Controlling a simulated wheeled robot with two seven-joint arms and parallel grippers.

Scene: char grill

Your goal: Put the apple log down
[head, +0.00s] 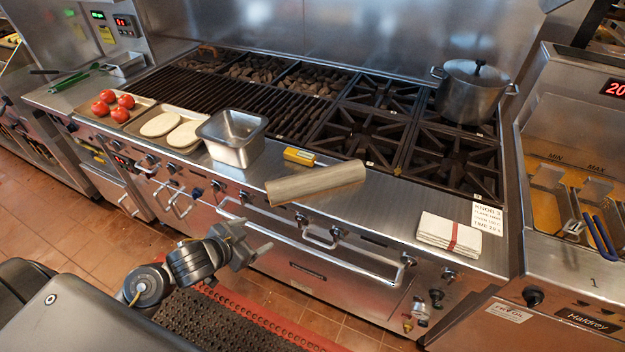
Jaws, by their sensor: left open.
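A long greyish-tan piece, which looks like the apple log (315,183), lies on the steel front ledge of the grill, slightly slanted. Its fine surface detail is too small to tell. My left gripper (257,240) is open and empty, in front of the range and below the ledge, apart from the log and to its lower left. My right gripper is not in the head view.
A steel pan (232,138) stands left of the log, and a yellow-handled tool (299,156) lies behind it. Trays of tomatoes (116,104) and pale slabs (172,126) are farther left. A folded towel (448,232) lies right. Ledge between log and towel is clear.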

